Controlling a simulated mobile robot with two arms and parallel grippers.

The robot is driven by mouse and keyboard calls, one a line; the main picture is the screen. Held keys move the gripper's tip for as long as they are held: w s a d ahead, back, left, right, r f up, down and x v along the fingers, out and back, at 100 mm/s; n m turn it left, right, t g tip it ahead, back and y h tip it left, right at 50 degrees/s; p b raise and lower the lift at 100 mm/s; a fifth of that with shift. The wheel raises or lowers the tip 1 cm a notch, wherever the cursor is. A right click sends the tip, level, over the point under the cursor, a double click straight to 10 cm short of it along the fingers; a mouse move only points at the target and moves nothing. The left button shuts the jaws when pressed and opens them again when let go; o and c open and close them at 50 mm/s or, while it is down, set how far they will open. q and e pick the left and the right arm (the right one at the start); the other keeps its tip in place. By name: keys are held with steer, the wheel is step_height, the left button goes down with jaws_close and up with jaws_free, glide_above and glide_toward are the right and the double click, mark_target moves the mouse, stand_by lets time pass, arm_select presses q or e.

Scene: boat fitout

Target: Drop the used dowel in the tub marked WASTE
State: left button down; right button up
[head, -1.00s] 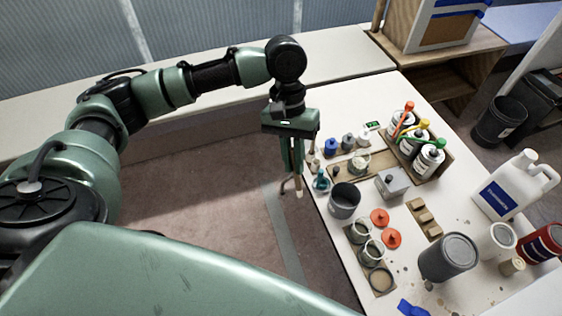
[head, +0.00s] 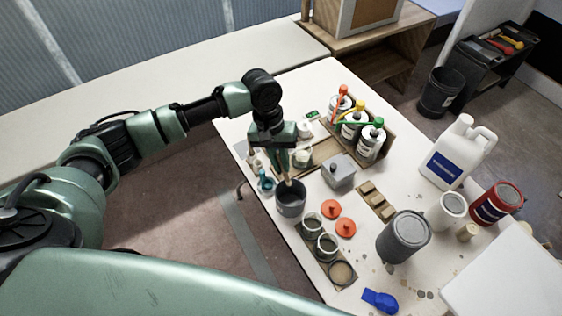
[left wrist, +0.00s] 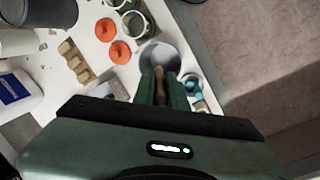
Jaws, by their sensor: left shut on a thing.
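My left gripper (head: 284,160) points down over the table and is shut on a thin brown wooden dowel (head: 289,179). The dowel also shows between the fingers in the left wrist view (left wrist: 160,86). A round grey tub (head: 290,204) stands near the table's left edge, and the dowel's lower end is over or inside its mouth; I cannot tell which. The tub shows just past the fingertips in the left wrist view (left wrist: 161,56). No WASTE lettering is readable on it. My right gripper is not in view.
Small jars (head: 327,245) and orange lids (head: 345,227) sit in front of the tub, a blue-topped bottle (head: 266,182) to its left, a grey box (head: 339,171) to its right. A bottle rack (head: 372,150) stands behind. A dark floor bin (head: 440,93) bears an unreadable label.

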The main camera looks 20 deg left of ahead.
mark_target(285, 177)
arm_select(q)
steer(key=shift+a+b+x, duration=0.15)
steer(key=shift+b+x, duration=0.7)
steer(key=shift+b, duration=0.2)
steer(key=shift+a+b+x, duration=0.2)
steer(key=shift+b+x, duration=0.6)
steer(key=shift+b, duration=0.2)
steer(key=shift+w+d+f, duration=0.1)
steer(key=shift+d+f, duration=0.05)
steer(key=shift+f, duration=0.1)
steer(key=shift+w+x, duration=0.15)
steer(key=shift+x, duration=0.8)
steer(key=shift+w+x, duration=0.15)
steer(key=shift+x, duration=0.75)
steer(key=c, duration=1.4)
jaws_free()
steer(key=shift+o, duration=0.2)
steer(key=b+v, duration=0.1)
steer(key=v, duration=0.6)
steer(key=shift+r+b, duration=0.35)
steer(key=shift+b, duration=0.05)
